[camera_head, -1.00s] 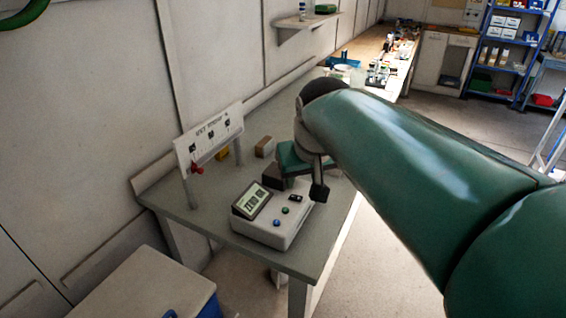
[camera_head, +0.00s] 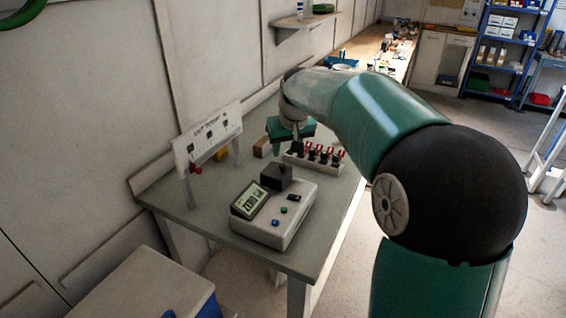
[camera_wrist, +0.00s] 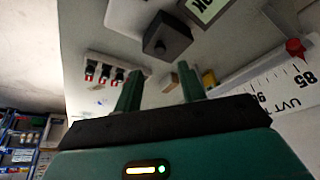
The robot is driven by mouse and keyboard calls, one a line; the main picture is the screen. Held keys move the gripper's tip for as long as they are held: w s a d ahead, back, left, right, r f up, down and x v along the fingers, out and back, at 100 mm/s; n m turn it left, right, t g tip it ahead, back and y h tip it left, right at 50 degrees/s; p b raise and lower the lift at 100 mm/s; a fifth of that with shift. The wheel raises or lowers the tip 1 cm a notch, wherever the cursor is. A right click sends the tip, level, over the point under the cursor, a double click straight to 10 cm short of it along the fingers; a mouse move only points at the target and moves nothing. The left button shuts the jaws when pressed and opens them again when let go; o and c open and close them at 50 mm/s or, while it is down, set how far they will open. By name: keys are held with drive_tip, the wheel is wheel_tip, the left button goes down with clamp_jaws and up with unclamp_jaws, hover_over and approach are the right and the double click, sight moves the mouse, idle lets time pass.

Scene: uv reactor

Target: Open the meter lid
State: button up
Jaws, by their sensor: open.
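The meter (camera_head: 290,213) is a pale box near the front end of the bench, with a tilted display (camera_head: 250,199) and small buttons. A black block-like lid (camera_head: 276,176) sits shut at its back; in the wrist view the lid (camera_wrist: 168,38) is a dark box with a small round knob. My gripper (camera_head: 288,148) is open and empty, above the bench behind the meter and apart from the lid. In the wrist view its two green fingers (camera_wrist: 160,92) stand apart, with the lid beyond them.
A rack with several red-topped vials (camera_head: 314,158) stands behind the meter, right of my gripper. A white sign board (camera_head: 208,135) on posts stands at the left, with a red part (camera_head: 195,169). A brown block (camera_head: 261,148) lies nearby. The bench (camera_head: 190,212) is bare left of the meter.

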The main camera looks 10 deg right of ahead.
sight(282, 165)
drive_tip(key=x, duration=0.7)
drive_tip(key=shift+w+f, duration=0.2)
drive_tip(key=shift+f, duration=0.15)
clamp_jaws()
